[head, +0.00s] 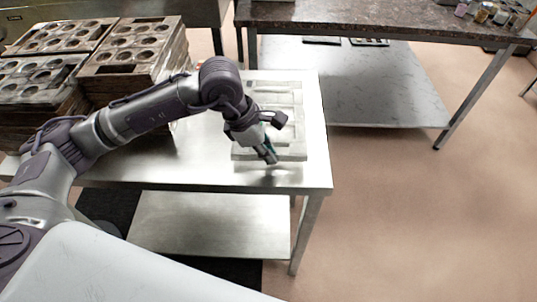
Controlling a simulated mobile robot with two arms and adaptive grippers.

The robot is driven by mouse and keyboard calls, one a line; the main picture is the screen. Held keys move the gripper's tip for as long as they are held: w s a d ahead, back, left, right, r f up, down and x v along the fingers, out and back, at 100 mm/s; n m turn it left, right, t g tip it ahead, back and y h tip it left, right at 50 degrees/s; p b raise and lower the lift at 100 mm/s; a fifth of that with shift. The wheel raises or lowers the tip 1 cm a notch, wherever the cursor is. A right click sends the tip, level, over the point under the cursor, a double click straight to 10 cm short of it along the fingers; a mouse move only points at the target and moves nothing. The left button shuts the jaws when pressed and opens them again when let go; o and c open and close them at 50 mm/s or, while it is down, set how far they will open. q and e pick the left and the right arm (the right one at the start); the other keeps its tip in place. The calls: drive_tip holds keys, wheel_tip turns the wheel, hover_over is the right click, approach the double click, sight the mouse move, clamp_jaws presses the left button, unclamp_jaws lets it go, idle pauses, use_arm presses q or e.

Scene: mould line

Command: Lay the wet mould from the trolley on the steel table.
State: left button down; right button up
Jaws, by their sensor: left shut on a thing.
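The mould (284,101) is a pale grey, wet-looking rectangular block with recessed shapes. It lies flat at the right end of the steel table (205,165); I cannot tell whether it rests on the top or hangs just above it. My left gripper (270,157) is at the mould's near edge, pointing down, and is shut on it. The fingers and my arm hide part of the mould's left side. My right gripper is not in view. I cannot make out a trolley.
Stacks of brown moulds (132,54) with round hollows fill the left of the steel table. Behind is a dark stone-topped table (370,18) with small jars (481,15) at its right and a lower shelf (375,85). The floor (420,215) at right is clear.

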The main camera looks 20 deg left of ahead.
use_arm(q)
wheel_tip(320, 180, down, 2)
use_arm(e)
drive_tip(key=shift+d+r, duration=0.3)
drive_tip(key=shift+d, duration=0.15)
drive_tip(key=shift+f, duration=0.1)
use_arm(q)
drive_tip(key=c, duration=1.3)
unclamp_jaws()
drive_tip(key=shift+f, duration=0.1)
drive_tip(key=b+v, duration=0.2)
drive_tip(key=v, duration=1)
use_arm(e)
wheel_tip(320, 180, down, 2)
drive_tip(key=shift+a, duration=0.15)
use_arm(q)
drive_tip(key=shift+d, duration=0.1)
